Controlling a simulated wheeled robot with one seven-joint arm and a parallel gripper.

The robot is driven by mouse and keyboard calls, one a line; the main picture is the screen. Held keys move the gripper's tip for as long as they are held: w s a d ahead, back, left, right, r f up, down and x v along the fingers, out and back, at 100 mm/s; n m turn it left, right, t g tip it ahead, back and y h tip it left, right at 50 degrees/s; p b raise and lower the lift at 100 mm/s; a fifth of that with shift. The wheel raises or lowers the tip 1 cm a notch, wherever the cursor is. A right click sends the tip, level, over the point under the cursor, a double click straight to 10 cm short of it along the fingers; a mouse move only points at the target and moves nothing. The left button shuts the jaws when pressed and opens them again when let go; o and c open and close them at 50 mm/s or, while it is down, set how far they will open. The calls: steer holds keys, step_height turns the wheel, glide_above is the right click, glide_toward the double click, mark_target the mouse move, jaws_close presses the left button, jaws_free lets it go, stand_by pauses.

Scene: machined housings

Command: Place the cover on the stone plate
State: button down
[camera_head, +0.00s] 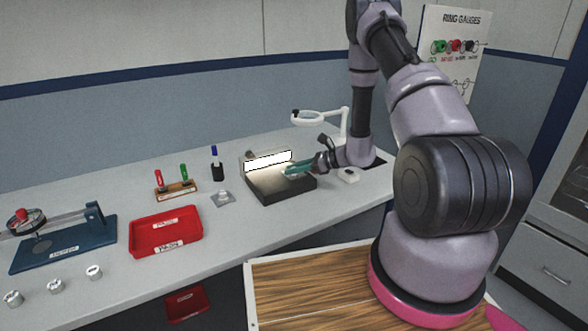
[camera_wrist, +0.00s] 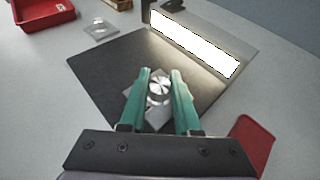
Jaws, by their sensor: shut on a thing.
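The cover (camera_wrist: 158,90), a small shiny metal square with a round raised middle, is between the green fingers of my gripper (camera_wrist: 159,84). My gripper is shut on it. The stone plate (camera_wrist: 100,62) is a dark flat slab with a bright white light bar along its back edge. The cover is over the slab in the wrist view; I cannot tell whether it touches. In the head view my gripper (camera_head: 292,172) is low over the right part of the stone plate (camera_head: 268,190), and the cover is too small to make out.
A grey square piece (camera_head: 222,198) lies left of the slab, near a red tray (camera_head: 166,232). A pen stand (camera_head: 176,189) and a blue-capped marker (camera_head: 216,165) are behind. A white ring magnifier (camera_head: 318,117) stands behind my gripper. A red flat thing (camera_wrist: 251,145) is at right.

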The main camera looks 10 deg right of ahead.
steer(key=c, duration=0.6)
jaws_free()
steer(key=shift+d+r, duration=0.1)
steer(key=shift+r, duration=0.05)
steer(key=v, duration=1.2)
steer(key=s+a+r+n+g+h, duration=0.1)
steer(key=s+a+r+n+g, duration=0.2)
steer(key=r, duration=0.4)
steer(key=s+a+r+n+h, duration=0.15)
steer(key=s+r+n, duration=0.25)
steer(key=r, duration=0.4)
steer(key=s+a+r+n+g+h, duration=0.1)
steer(key=s+a+r+n+g, duration=0.2)
steer(key=r, duration=0.4)
steer(key=s+d+r+n+t+h, duration=0.1)
steer(key=s+r+n+t+h, duration=0.1)
steer(key=s+r+n, duration=0.1)
steer(key=s+d+r+n+t+h, duration=0.1)
steer(key=s+r+n+t+h, duration=0.1)
steer(key=s+r, duration=0.4)
steer(key=s+d+r+n+t+h, duration=0.1)
steer(key=s+r+n+t+h, duration=0.1)
steer(key=s+r+n+t, duration=0.1)
steer(key=shift+s+d+r+n+h, duration=0.1)
steer(key=shift+s+r+n+h, duration=0.2)
steer(key=shift+s+r, duration=0.35)
steer(key=shift+s+r+n+h, duration=0.1)
steer(key=shift+s+r+n, duration=0.35)
steer(key=shift+s, duration=0.35)
